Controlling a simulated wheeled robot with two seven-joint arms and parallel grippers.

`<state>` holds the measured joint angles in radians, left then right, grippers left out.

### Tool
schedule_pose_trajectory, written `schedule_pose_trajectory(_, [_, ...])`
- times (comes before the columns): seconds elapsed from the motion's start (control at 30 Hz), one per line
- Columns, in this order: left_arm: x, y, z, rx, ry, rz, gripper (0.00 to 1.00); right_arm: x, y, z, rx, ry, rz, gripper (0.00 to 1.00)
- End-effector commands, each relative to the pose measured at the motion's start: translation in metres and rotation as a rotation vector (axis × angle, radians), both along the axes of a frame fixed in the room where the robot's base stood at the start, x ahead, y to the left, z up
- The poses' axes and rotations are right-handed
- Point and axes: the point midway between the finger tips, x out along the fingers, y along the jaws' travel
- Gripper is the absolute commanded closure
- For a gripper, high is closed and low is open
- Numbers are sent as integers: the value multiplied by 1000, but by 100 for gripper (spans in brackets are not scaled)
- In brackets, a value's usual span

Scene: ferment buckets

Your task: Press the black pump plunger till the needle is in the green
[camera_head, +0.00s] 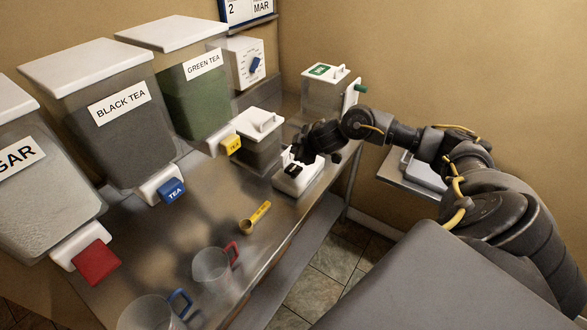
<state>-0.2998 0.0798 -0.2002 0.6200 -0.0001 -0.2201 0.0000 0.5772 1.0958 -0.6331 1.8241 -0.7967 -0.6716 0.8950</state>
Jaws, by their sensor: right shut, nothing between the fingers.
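My right arm comes in from the right, and its gripper (298,158) is shut and empty. It points down over a low white device (297,183) near the front edge of the steel counter. A small black part (292,170) shows on this device just below the fingers; it may be the plunger, and I cannot tell whether the fingers touch it. No needle or green zone can be made out on the device. My left gripper is out of view.
A white-lidded container (262,135) stands just left of the device, and another (322,92) behind it. Tea dispensers (118,120) line the wall. A yellow scoop (255,217) and two clear jugs (213,265) occupy the front counter. Bare steel lies between them.

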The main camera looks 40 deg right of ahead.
Motion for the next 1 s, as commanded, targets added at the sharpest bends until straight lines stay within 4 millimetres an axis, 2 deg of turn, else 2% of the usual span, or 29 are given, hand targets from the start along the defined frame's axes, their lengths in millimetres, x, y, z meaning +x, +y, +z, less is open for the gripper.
schedule_pose_trajectory(0.03, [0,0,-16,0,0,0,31,0,0,-15,-1,0,1,100])
schedule_pose_trajectory(0.1, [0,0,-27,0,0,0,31,0,0,-24,-1,0,1,100])
schedule_pose_trajectory(0.33, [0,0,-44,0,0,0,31,0,0,-47,1,2,1,100])
schedule_pose_trajectory(1.0, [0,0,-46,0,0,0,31,0,1,-51,1,1,1,100])
